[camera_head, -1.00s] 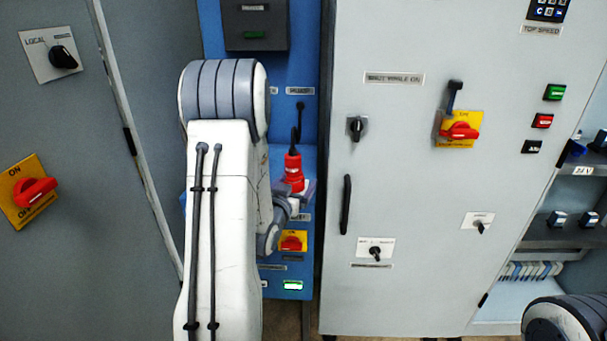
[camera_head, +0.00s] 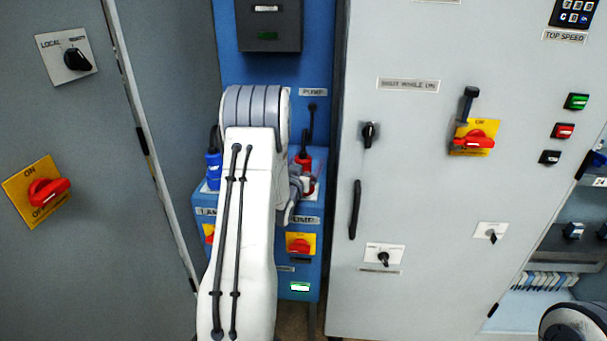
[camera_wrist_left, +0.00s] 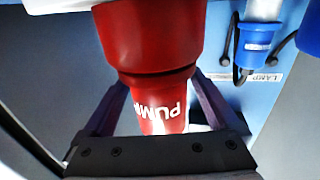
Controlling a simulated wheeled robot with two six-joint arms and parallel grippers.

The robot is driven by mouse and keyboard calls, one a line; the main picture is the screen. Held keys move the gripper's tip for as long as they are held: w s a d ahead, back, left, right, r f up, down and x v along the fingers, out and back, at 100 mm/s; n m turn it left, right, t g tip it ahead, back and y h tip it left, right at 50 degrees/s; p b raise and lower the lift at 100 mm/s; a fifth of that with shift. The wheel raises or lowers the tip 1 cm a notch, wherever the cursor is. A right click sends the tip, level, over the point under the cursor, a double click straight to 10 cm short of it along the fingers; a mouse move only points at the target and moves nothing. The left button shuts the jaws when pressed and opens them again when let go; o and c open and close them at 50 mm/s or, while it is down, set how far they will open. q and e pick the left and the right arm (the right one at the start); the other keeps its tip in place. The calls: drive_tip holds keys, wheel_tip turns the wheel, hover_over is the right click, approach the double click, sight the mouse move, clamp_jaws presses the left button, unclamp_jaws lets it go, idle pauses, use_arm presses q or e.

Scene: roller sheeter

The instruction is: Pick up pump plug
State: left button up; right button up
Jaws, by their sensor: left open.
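The red pump plug (camera_head: 305,161) stands in the blue pump panel, partly hidden behind my left arm in the head view. In the left wrist view the plug (camera_wrist_left: 150,45) is large and close, with the word PUMP on its narrower part. My left gripper (camera_wrist_left: 162,108) is open, with one dark finger on each side of that narrower part. Whether the fingers touch it I cannot tell. In the head view this gripper is mostly hidden behind the arm. My right gripper is out of view.
A blue plug (camera_head: 214,168) stands left of the arm, near a LAMP label in the wrist view (camera_wrist_left: 268,77). A red and yellow switch (camera_head: 301,244) is below the red plug. Grey cabinets (camera_head: 400,290) stand on both sides of the narrow blue panel.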

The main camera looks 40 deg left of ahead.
use_arm(q)
drive_tip(key=shift+w, duration=0.1)
drive_tip(key=shift+c, duration=0.3)
clamp_jaws()
drive_tip(key=shift+r, duration=0.1)
wheel_tip(320, 180, up, 16)
drive_tip(key=p, duration=0.3)
drive_tip(key=shift+p, duration=0.35)
idle(0.5)
idle(0.4)
